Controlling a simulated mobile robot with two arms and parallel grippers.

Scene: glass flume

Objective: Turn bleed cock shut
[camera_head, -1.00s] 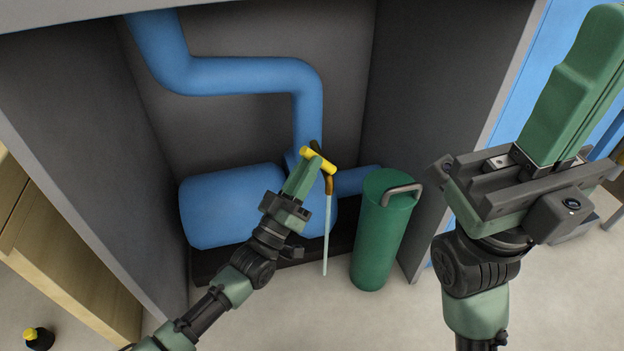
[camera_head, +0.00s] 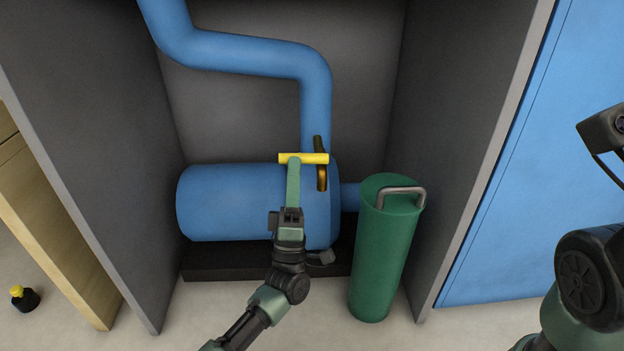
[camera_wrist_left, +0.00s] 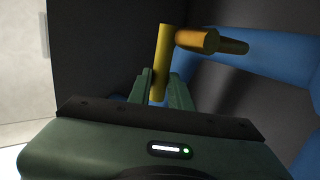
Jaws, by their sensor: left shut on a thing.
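The bleed cock has a yellow bar handle (camera_head: 316,158) and a brass spout (camera_head: 321,177) at the right end of the blue tank (camera_head: 220,205). The handle lies level across the picture, and no water stream shows below the spout. My left gripper (camera_head: 293,161) is shut on the handle. In the left wrist view the yellow handle (camera_wrist_left: 163,50) stands up between the two fingers (camera_wrist_left: 161,90), with the brass part (camera_wrist_left: 200,41) beside it. At the right edge only part of my right arm shows; its jaws are out of view.
A green cylinder (camera_head: 382,255) with a grey handle stands right of the tank. Grey walls (camera_head: 75,130) close in the bay on both sides. A blue pipe (camera_head: 250,55) rises behind. A small black bottle with a yellow cap (camera_head: 24,298) is on the floor at left.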

